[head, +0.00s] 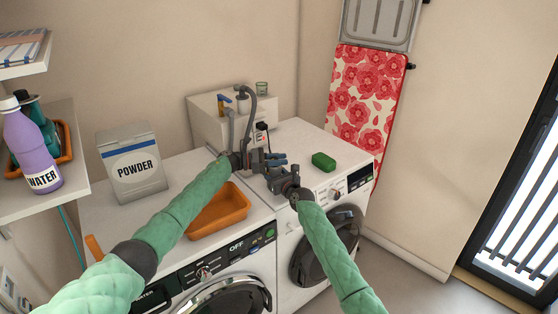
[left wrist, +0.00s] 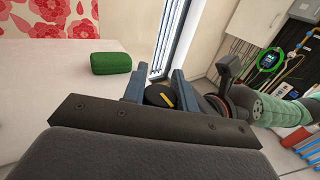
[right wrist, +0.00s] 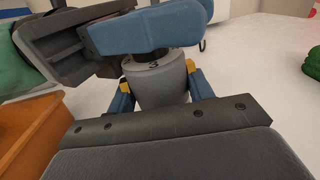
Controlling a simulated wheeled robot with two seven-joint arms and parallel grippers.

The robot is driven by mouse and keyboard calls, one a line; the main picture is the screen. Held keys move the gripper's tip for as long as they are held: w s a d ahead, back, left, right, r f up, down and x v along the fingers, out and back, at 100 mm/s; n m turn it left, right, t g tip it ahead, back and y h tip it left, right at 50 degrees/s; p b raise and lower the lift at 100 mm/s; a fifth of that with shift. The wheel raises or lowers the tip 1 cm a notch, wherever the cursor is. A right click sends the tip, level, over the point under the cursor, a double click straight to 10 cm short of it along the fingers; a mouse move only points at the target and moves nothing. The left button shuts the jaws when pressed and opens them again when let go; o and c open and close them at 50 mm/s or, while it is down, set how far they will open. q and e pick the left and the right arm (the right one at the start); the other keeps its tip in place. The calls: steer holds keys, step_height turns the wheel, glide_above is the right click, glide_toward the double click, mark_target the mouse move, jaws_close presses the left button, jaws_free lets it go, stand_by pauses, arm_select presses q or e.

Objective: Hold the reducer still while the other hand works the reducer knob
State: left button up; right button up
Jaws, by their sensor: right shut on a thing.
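The reducer (right wrist: 158,88) shows in the right wrist view as a grey, rounded body with dark marks near its top. My right gripper (right wrist: 160,92) is shut on it, one blue finger on each side. The reducer knob (left wrist: 160,96), black with a yellow mark, lies between the blue fingers of my left gripper (left wrist: 158,88), which look open around it. In the right wrist view a left finger covers the top of the reducer and hides the knob. In the head view the left gripper (head: 272,160) and right gripper (head: 274,178) are close together over the machines, mostly hiding the reducer.
A pale box (head: 205,118) with grey hoses and a blue-handled tap stands behind the grippers. An orange tray (head: 220,212) lies left of them, a green block (head: 323,161) right. A powder box (head: 132,165) stands at the left. The right machine's top is otherwise mostly clear.

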arm_select(q)
steer(key=shift+f+t, duration=0.1)
steer(key=shift+t, duration=0.2)
steer(key=shift+c, duration=0.4)
steer(key=shift+w+a+n+t, duration=0.1)
steer(key=shift+n+t, duration=0.6)
steer(key=shift+t, duration=0.1)
steer(key=o, duration=1)
steer(key=shift+a, duration=0.1)
steer(key=shift+v, duration=3.65)
